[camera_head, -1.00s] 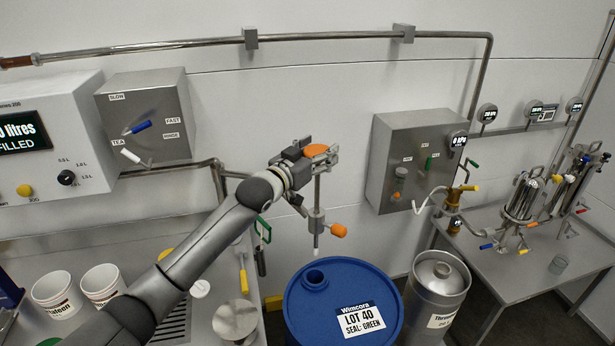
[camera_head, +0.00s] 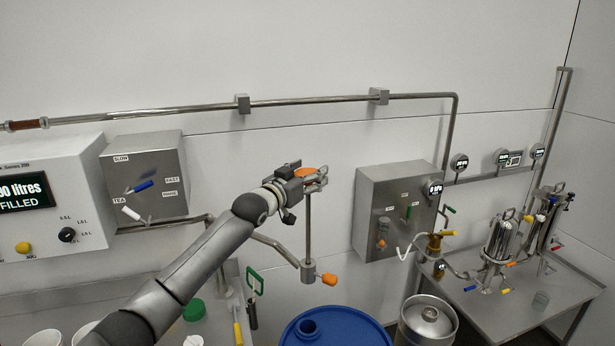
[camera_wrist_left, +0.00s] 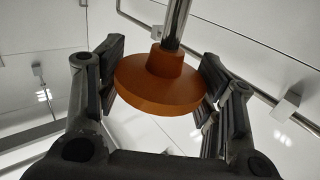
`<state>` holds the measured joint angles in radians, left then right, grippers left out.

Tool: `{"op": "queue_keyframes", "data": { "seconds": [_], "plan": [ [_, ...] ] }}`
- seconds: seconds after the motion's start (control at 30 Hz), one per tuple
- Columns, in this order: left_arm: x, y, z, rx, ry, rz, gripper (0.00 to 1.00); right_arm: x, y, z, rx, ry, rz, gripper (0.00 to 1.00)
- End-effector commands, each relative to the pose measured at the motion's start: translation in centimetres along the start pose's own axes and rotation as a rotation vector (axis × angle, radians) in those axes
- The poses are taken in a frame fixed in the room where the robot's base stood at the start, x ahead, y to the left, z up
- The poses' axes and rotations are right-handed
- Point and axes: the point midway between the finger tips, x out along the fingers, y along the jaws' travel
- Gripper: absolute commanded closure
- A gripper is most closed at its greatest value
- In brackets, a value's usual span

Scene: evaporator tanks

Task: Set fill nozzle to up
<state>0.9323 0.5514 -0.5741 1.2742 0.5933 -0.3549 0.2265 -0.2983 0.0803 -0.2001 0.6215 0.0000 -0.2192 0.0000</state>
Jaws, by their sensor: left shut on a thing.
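The fill nozzle (camera_head: 308,230) is a thin upright metal rod with a grey block and an orange knob (camera_head: 329,278) at its lower end. An orange round cap (camera_head: 305,172) tops it. My left gripper (camera_head: 312,177) is shut on this cap, high in front of the wall. In the left wrist view the orange cap (camera_wrist_left: 160,85) sits between both fingers, with the rod running out of it. The nozzle's lower end is above the blue drum (camera_head: 335,330). My right gripper is not in view.
A metal keg (camera_head: 425,325) stands right of the drum. A grey control box (camera_head: 395,212) and a pipe (camera_head: 320,101) are on the wall behind. A steel table (camera_head: 520,295) with filter vessels is at right. White buckets (camera_head: 42,338) are at lower left.

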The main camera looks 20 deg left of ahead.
Motion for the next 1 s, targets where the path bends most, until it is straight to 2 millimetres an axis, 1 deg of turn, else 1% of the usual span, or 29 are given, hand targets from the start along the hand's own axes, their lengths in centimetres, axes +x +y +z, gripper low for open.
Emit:
{"op": "queue_keyframes", "data": {
  "seconds": [0.03,0.17,0.2,0.33,0.37,0.77,0.87,1.0],
  "plan": [
    [0.0,-0.1,-1.0,0.000,0.018,-0.001,0.82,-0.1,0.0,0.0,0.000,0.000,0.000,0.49],
    [-0.1,-0.2,-1.1,0.000,0.019,-0.001,0.82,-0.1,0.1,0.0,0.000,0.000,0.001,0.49],
    [-0.1,-0.2,-1.1,0.000,0.020,-0.002,0.35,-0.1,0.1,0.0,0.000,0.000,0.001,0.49],
    [0.0,-0.2,-0.9,0.000,0.015,-0.001,0.18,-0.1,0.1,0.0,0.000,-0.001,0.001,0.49],
    [0.0,-0.1,-0.8,0.000,0.014,-0.001,0.16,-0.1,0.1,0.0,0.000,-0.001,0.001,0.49],
    [-0.2,-0.1,-0.4,-0.001,0.007,-0.001,0.16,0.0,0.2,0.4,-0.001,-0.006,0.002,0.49],
    [-0.8,-0.1,-0.3,-0.001,0.006,0.000,0.16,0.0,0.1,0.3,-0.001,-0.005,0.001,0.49],
    [-2.2,-0.1,-0.2,0.000,0.006,0.000,0.16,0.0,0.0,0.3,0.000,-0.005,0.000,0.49]
  ]
}}
